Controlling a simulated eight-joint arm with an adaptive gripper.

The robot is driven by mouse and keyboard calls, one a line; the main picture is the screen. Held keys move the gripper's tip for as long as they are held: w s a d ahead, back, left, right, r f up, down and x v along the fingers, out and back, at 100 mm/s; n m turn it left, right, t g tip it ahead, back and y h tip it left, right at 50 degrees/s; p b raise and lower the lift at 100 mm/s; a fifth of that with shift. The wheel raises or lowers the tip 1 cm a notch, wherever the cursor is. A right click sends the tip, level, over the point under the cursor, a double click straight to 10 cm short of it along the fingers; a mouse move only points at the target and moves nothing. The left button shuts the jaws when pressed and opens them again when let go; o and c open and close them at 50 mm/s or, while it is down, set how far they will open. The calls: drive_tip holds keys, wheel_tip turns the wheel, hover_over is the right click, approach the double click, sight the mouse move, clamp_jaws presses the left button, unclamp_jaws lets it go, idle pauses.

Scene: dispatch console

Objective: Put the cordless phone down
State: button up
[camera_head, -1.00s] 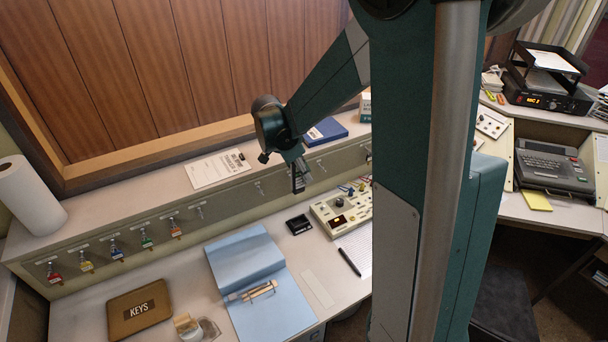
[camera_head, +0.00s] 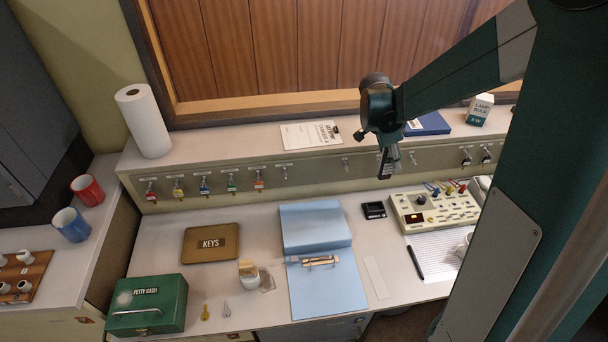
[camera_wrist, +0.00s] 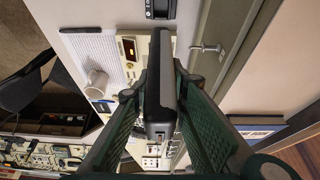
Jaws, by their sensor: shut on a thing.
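The cordless phone (camera_wrist: 161,88) is a slim, dark handset with a grey face, seen nearly edge-on in the wrist view. My gripper (camera_wrist: 163,100) is shut on it, with one green finger on each side. In the head view the phone (camera_head: 382,166) hangs below my gripper (camera_head: 389,160), in front of the key-hook panel. It appears held above the desk. A small black cradle-like box (camera_head: 374,210) lies on the desk just below the phone in the picture; it also shows at the top of the wrist view (camera_wrist: 160,8).
A beige console (camera_head: 434,208) stands right of the black box, with a lined sheet and pen in front. A blue folder (camera_head: 315,227) lies left. Farther left are a KEYS case (camera_head: 211,243) and a green cash box (camera_head: 147,304). A blue book (camera_head: 428,124) lies on the ledge.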

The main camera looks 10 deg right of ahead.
drive_tip(key=shift+r, duration=0.1)
wheel_tip(320, 180, up, 11)
drive_tip(key=shift+f, duration=0.1)
drive_tip(key=w+a+n+t, duration=0.1)
drive_tip(key=w+a+n, duration=0.25)
drive_tip(key=a, duration=0.85)
drive_tip(key=w+a+n+t, duration=0.15)
drive_tip(key=w+a, duration=0.35)
drive_tip(key=a, duration=0.6)
drive_tip(key=a+n+t+y+b, duration=0.15)
drive_tip(key=a+n, duration=0.45)
drive_tip(key=a, duration=2.1)
drive_tip(key=s+a+n+y, duration=0.15)
drive_tip(key=s+a, duration=0.35)
drive_tip(key=a, duration=0.7)
drive_tip(key=s+a+n+b, duration=0.1)
drive_tip(key=s+a+n, duration=0.35)
drive_tip(key=a, duration=0.75)
drive_tip(key=s+a+n+y, duration=0.1)
drive_tip(key=s+a, duration=0.6)
drive_tip(key=a, duration=0.5)
wheel_tip(320, 180, down, 20)
drive_tip(key=shift+w+a+r, duration=0.15)
drive_tip(key=shift+a+r, duration=0.05)
drive_tip(key=shift+a, duration=0.15)
